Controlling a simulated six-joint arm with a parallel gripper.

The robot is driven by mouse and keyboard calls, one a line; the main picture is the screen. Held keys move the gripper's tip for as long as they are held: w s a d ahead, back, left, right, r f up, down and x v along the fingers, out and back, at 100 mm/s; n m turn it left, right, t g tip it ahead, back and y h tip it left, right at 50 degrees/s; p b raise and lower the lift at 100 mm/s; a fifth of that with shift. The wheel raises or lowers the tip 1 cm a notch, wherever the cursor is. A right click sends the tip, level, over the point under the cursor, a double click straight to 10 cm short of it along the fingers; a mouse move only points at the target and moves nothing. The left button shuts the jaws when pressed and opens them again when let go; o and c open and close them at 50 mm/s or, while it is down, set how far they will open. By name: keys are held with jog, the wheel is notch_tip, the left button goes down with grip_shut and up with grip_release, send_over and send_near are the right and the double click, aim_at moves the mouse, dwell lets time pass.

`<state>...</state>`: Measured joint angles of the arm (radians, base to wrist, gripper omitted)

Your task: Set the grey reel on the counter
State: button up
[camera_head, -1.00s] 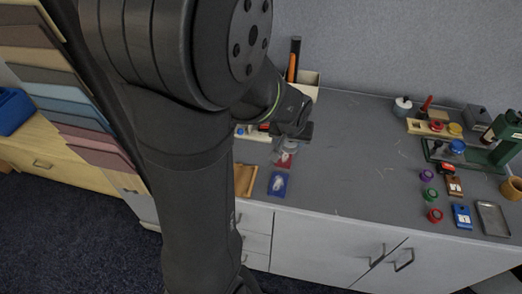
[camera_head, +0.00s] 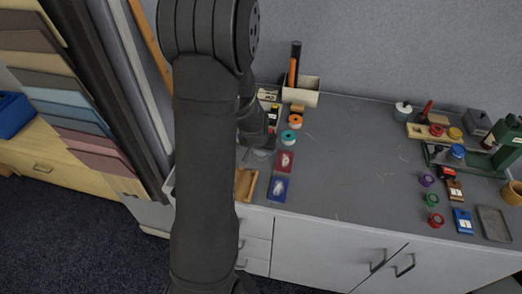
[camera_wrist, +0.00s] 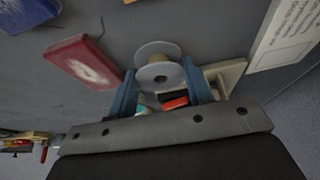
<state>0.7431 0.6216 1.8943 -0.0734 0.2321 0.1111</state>
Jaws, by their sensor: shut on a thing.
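In the head view my gripper (camera_head: 258,140) is over the left end of the grey counter (camera_head: 350,150), left of the red box and the teal reel. The held reel shows there only as a faint pale shape under the gripper. I cannot tell whether it touches the counter.
A red box (camera_head: 284,162), a blue box (camera_head: 278,188) and a wooden tray (camera_head: 245,185) lie near the front left edge. A teal reel (camera_head: 288,135) and an orange-centred reel (camera_head: 295,120) stand behind. The counter's middle is clear; tools crowd the right.

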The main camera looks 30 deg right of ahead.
jog(key=shift+f, duration=0.3)
jog(key=shift+f, duration=0.2)
jog(key=o, duration=1)
jog(key=shift+r, duration=0.1)
jog(key=v, duration=1.2)
jog(key=shift+r, duration=0.1)
jog(key=x, duration=1.2)
